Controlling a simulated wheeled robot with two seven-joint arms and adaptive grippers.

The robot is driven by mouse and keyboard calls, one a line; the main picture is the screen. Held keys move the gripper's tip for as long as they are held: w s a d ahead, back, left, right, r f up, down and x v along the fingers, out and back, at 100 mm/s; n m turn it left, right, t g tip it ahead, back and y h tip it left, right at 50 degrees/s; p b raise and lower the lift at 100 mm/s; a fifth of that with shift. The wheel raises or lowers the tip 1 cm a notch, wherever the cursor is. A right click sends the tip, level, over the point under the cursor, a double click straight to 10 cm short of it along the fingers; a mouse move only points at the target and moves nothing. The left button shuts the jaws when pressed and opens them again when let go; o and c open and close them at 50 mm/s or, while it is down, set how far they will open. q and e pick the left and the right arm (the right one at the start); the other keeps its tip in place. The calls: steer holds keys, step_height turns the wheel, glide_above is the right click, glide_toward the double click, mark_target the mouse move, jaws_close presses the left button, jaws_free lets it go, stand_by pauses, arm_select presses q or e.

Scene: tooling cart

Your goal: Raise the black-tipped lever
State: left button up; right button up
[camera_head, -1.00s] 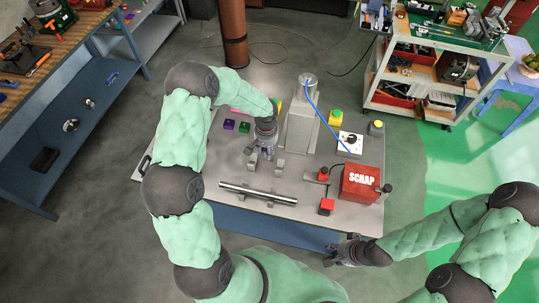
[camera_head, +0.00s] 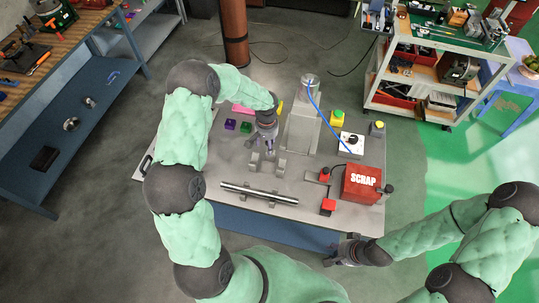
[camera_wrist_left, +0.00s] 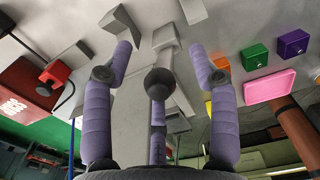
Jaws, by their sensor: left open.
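In the left wrist view, a dark round knob (camera_wrist_left: 160,82) shows between my spread fingers, in front of a grey bar; it looks like the black tip of the lever. I cannot tell whether a finger touches it. My left gripper (camera_wrist_left: 160,70) is open, with purple fingers on both sides of the knob and one behind it. In the head view, my left gripper (camera_head: 265,148) is low over the grey table, left of the grey column, and hides the lever. My right gripper (camera_head: 335,252) looks open and empty off the table's front right corner.
The grey table (camera_head: 225,165) holds a metal bar (camera_head: 258,193) in front, a red SCRAP box (camera_head: 361,183) at right, and a grey column (camera_head: 302,125). Purple (camera_head: 230,125) and green (camera_head: 245,127) blocks lie left. A red-topped part (camera_head: 324,174) stands near the box.

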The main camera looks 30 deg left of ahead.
arm_select(q)
steer(key=s, duration=0.1)
steer(key=s+d, duration=0.1)
steer(key=s, duration=0.1)
steer(key=s+b, duration=0.1)
steer(key=shift+s+d+f, duration=0.1)
steer(key=shift+s+d, duration=0.15)
steer(key=shift+d, duration=0.1)
stand_by(0.5)
steer(key=s+d+r+p, duration=0.1)
steer(key=s+r, duration=0.4)
steer(key=shift+s+d, duration=0.2)
steer(key=shift+s, duration=0.2)
stand_by(0.8)
stand_by(0.7)
